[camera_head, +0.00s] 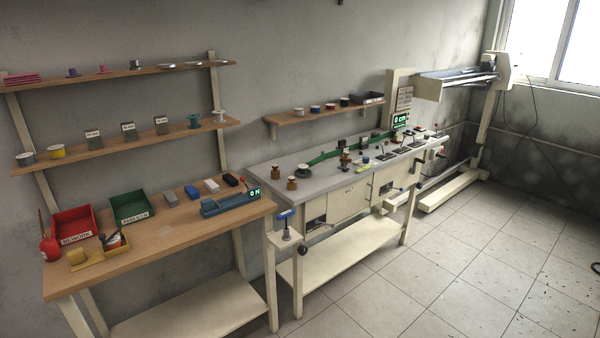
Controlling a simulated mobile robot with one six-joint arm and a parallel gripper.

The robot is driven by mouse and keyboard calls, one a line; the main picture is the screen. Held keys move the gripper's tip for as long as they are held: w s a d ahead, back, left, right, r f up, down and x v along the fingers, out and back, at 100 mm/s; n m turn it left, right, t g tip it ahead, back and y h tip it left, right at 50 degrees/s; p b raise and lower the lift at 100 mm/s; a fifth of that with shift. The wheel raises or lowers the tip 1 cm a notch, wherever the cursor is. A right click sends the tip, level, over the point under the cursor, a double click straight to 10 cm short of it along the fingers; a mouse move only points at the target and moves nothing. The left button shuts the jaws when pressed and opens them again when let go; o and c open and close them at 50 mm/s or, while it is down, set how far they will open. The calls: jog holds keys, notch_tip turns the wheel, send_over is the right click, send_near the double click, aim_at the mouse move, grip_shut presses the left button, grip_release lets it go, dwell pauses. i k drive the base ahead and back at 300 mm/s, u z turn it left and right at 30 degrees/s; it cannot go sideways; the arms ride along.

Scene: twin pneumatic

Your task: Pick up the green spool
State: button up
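A green spool (193,121) stands upright on the lower wooden shelf (150,139) at the left, toward that shelf's right end. A whitish spool (219,116) stands just right of it, with a small gap between. My gripper is not in view, and nothing is seen touching the green spool.
Below the shelf is a wooden bench with a red bin (75,224), a green bin (133,206) and a blue device (230,203). A grey workbench (262,174) adjoins it at the right. The tiled floor (450,255) in front is clear.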

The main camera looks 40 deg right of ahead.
aim_at(302, 168)
jog(key=z, duration=0.1)
jog(key=i, duration=1)
jog(key=z, duration=0.3)
